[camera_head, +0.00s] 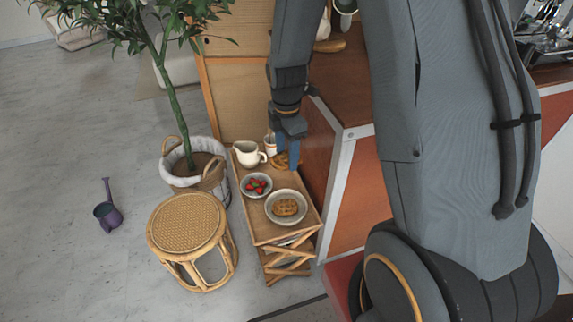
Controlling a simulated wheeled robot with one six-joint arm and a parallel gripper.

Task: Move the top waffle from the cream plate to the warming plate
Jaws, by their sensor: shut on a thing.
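My gripper (286,163) points down over the far right part of a small wooden side table. It is shut on a golden-brown waffle (279,160), which is partly hidden by the fingers. Whether that waffle touches anything below it I cannot tell. Another golden-brown waffle (286,207) lies on a pale round plate (302,213) at the near end of the table, apart from my gripper. This looks like the cream plate. I cannot make out the warming plate for certain.
A bowl of strawberries (256,186), a cream pitcher (248,153) and a small cup (270,143) share the wooden table (262,231). The cart's panel (316,150) stands close on the right. A rattan stool (190,225) and a potted tree (195,180) stand left.

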